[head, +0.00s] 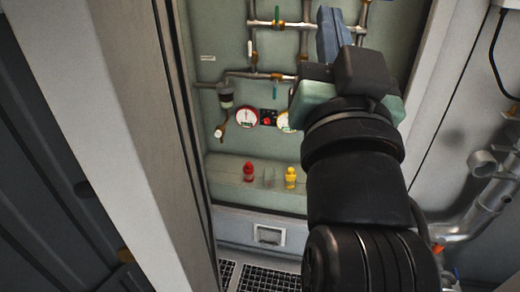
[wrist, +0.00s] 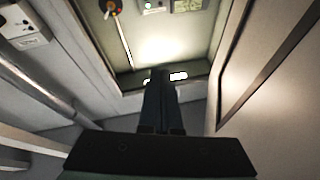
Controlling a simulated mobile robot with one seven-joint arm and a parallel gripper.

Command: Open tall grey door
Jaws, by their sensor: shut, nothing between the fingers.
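The tall grey door appears to be the long pale panel (head: 125,130) at the left of the head view, seen nearly edge-on and standing open beside a green-grey recess (head: 230,60). In the wrist view a pale panel (wrist: 275,75) at the right is probably the same door. I see no handle on it. My gripper (head: 330,22) is in front of the recess, to the right of the door and apart from it. Its blue-grey fingers (wrist: 160,75) are together and hold nothing. My arm hides the recess's lower right.
A silver pipe (head: 485,205) runs along the right wall. Dark floor grating (head: 265,280) lies below.

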